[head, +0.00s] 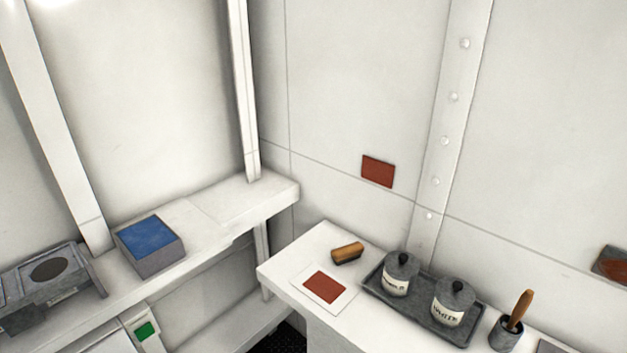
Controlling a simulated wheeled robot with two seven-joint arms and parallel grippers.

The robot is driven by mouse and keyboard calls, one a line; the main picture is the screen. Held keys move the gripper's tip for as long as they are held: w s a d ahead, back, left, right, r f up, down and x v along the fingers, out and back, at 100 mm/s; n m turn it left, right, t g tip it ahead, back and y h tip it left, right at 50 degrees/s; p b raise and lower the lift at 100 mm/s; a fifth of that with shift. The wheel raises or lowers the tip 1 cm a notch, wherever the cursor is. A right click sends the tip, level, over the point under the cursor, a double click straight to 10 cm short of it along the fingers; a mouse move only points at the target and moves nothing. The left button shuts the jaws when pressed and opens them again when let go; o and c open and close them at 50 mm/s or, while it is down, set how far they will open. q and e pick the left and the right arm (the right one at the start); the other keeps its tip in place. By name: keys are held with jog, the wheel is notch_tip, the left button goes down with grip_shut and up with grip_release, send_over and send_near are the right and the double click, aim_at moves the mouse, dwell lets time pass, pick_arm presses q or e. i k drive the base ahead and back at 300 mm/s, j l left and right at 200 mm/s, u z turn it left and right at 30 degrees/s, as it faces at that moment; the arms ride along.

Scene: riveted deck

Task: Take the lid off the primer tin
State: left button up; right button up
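Two pale tins with dark lids and round knobs stand upright side by side on a dark grey tray (412,317). The right tin (449,315) has a label that seems to read "WHITE". The label on the left tin (396,285) is too small to read surely, but it may be the primer tin (396,285). Both lids, the left lid (402,262) and the right lid (457,291), sit on their tins. Neither of my grippers is in view.
The white bench (318,242) also holds a brush (347,253), a card with a red-brown patch (325,287), and a grey pot (506,333) with a wooden handle. On the left shelf (215,216) are a blue-topped box (150,246) and a grey fixture (45,287).

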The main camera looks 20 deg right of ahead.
aim_at(402, 264)
jog(key=z, duration=1.35)
jog(key=i+j+z, duration=0.3)
jog(key=j, duration=0.2)
jog(key=k, duration=0.05)
